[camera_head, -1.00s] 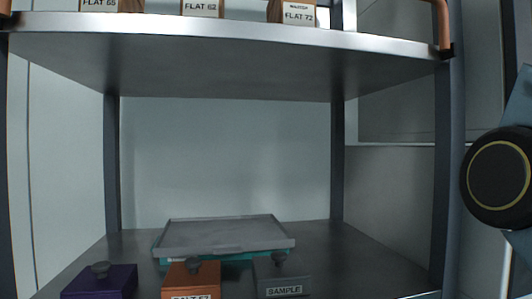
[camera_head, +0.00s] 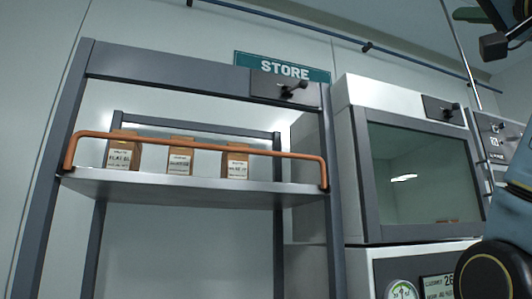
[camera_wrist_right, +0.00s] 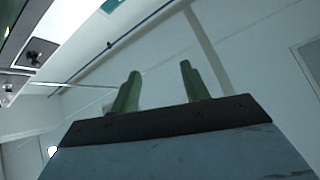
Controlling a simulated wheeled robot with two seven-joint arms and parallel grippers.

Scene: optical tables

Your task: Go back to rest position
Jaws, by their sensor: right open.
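My right gripper (camera_wrist_right: 160,70) shows in the right wrist view. Its two green fingers stand well apart, with nothing between them. Behind them are only a pale wall and a blue rail, and no finger touches anything. In the head view, part of my right arm shows at the lower right edge. My left gripper is in neither view.
A grey store rack (camera_head: 52,200) with an orange rail (camera_head: 200,146) holds several labelled brown boxes on its upper shelf (camera_head: 190,189). A STORE sign (camera_head: 283,69) hangs behind. A glass-fronted cabinet (camera_head: 357,170) stands right of the rack, near my right arm.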

